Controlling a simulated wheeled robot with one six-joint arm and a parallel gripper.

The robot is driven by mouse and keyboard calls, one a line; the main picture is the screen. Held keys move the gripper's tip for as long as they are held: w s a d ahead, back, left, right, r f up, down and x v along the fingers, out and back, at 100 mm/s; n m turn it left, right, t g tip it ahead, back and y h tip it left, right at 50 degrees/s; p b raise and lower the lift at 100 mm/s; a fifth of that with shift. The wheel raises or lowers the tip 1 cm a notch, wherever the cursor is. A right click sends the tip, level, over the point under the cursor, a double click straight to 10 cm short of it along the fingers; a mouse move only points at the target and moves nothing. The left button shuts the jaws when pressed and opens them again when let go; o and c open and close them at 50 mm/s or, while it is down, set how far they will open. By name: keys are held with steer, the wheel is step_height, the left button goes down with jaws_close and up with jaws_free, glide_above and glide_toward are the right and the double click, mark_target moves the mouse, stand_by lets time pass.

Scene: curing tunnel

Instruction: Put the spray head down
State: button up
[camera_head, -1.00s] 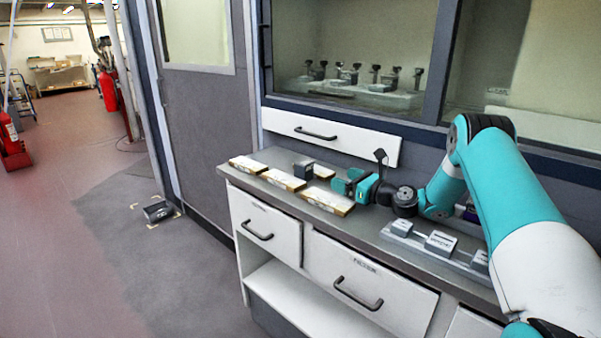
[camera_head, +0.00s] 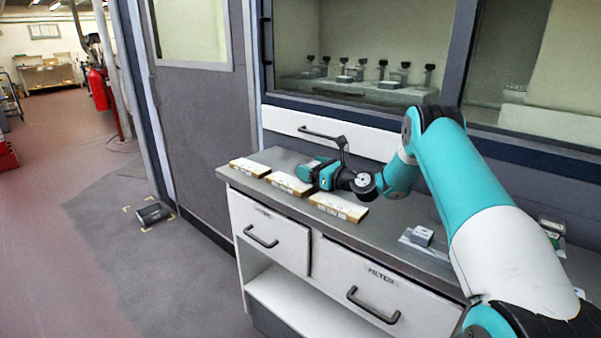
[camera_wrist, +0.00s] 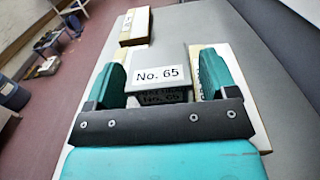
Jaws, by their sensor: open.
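A grey block labelled "No. 65" (camera_wrist: 158,55) lies between the two teal fingers of my gripper (camera_wrist: 160,77) in the wrist view. It seems to be the spray head, but I cannot be sure. My gripper is open, with one finger on each side of the block; contact is not clear. In the head view my gripper (camera_head: 312,172) is low over the far part of the grey counter (camera_head: 285,158), among flat white-and-tan boxes, and mostly hides the block. I cannot tell whether the block rests on a box or on the counter.
Flat boxes lie along the counter: one at the left end (camera_head: 250,167), one by my gripper (camera_head: 288,183), one nearer (camera_head: 338,207). A small grey block (camera_head: 422,236) sits further right. A booth window with several dark nozzles is behind. Drawers (camera_head: 360,285) are below the counter.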

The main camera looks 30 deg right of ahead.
mark_target(311, 163)
steer(key=shift+w, duration=0.4)
steer(key=shift+a, duration=0.1)
steer(key=c, duration=1.2)
steer(key=shift+r, duration=0.1)
steer(key=shift+r, duration=0.1)
step_height(311, 163, up, 20)
